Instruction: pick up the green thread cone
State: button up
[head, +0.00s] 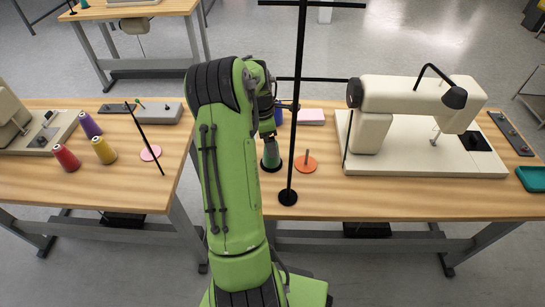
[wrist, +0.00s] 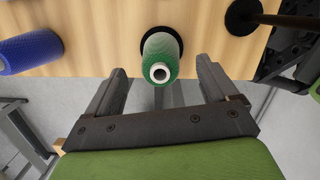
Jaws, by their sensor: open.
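The green thread cone (wrist: 161,52) stands on a black round base (wrist: 180,18) on the wooden table. In the head view the cone (head: 271,156) shows beside my arm, near the table's left part. In the wrist view I see its top with a pale hollow core. My gripper (wrist: 160,66) is open, with one finger to each side of the cone in the picture. There is a gap on both sides, and no touch shows. How far the fingertips reach down the cone I cannot tell. In the head view my arm hides most of the gripper.
A blue cone (wrist: 29,51) is to the left in the wrist view. A black stand pole (head: 297,120) rises close to the right of my arm. An orange disc with a peg (head: 306,164) lies beside the green cone. A sewing machine (head: 420,105) stands further right.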

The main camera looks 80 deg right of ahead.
jog(key=f, duration=0.2)
jog(key=f+b, duration=0.1)
jog(key=f, duration=0.2)
jog(key=shift+s+d+f+b, duration=0.15)
jog(key=shift+s+f+b, duration=0.15)
jog(key=shift+s+b, duration=0.1)
jog(key=shift+r, duration=0.1)
jog(key=shift+c, duration=0.3)
jog(key=c, duration=1.2)
